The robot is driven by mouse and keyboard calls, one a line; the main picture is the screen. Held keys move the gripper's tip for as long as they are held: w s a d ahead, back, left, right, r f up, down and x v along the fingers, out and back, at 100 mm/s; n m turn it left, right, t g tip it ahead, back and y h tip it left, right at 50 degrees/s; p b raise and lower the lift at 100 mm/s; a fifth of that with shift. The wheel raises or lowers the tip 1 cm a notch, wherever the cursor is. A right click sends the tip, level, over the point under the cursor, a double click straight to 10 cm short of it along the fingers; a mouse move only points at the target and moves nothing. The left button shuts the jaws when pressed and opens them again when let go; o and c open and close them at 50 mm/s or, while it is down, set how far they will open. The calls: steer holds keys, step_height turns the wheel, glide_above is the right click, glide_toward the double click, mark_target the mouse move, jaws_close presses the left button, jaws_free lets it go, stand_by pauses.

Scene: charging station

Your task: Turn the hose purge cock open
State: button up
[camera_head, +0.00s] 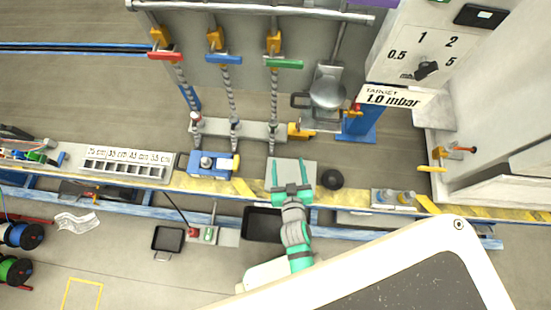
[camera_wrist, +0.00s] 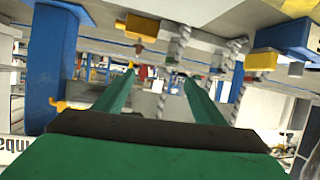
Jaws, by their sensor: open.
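I cannot tell for sure which fitting is the hose purge cock. Three hoses hang from valves with a red handle (camera_head: 164,56), a blue handle (camera_head: 224,59) and a green handle (camera_head: 284,64). A small yellow fitting (camera_head: 300,132) sits at the right end of the grey bar at the hoses' lower ends. Another yellow cock-like part with a dark and orange end (camera_head: 458,149) is on the white cabinet at right. My gripper (camera_head: 292,164) is open and empty, over the bench near a pale plate. In the wrist view its green fingers (camera_wrist: 158,76) are apart with nothing between them.
The bench edge (camera_head: 345,190) has yellow marking. A blue and white device (camera_head: 208,164) stands left of my gripper, a dark round knob (camera_head: 332,179) right of it. A silver vessel (camera_head: 328,92) and a blue post (camera_head: 360,124) stand behind. A dial panel (camera_head: 425,45) is at upper right.

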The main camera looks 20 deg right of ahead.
steer(key=s+a+r+n+y, duration=0.2)
steer(key=s+a+r, duration=0.3)
steer(key=s+a, duration=0.2)
steer(key=shift+s+a+t, duration=0.4)
steer(key=shift+s, duration=0.15)
steer(key=s+a+r+y, duration=0.1)
steer(key=s+a+r, duration=0.3)
steer(key=r, duration=0.2)
steer(key=s+a+r+t, duration=0.1)
steer(key=s+a+r, duration=0.2)
steer(key=s+r, duration=0.2)
steer(key=shift+s+a+r+n+y, duration=0.2)
steer(key=shift+a+r+n+y, duration=0.2)
steer(key=shift+r, duration=0.25)
